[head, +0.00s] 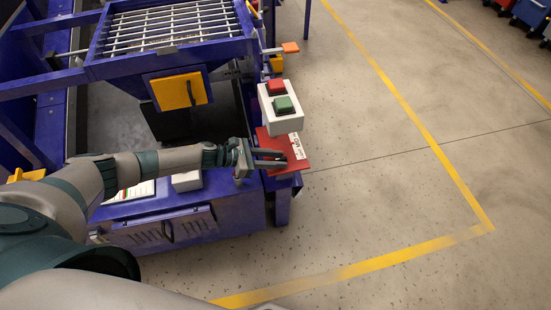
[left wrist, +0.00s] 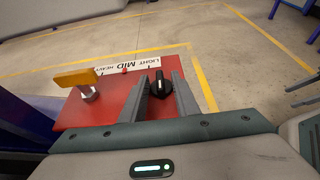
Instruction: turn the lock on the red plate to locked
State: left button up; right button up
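The red plate (head: 293,166) juts from the corner of the blue machine, and it fills the middle of the left wrist view (left wrist: 112,103). A black knob (left wrist: 160,83) with a white pointer mark stands on it, below a white label (left wrist: 133,63) reading LIGHT, MID, HEAVY. A yellow handle (left wrist: 75,77) on a metal stem stands at the plate's left. I see no lock wording on either. My left gripper (head: 284,160) is open over the plate, its fingers (left wrist: 162,80) on either side of the knob; contact is unclear.
A white box (head: 280,118) with a red and a green button stands just behind the plate in the head view. The blue machine frame (head: 120,68) with a grate lies left. The floor to the right is clear, marked with yellow lines.

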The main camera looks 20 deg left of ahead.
pick_arm(q)
jog(key=shift+c, duration=0.7)
grip_shut()
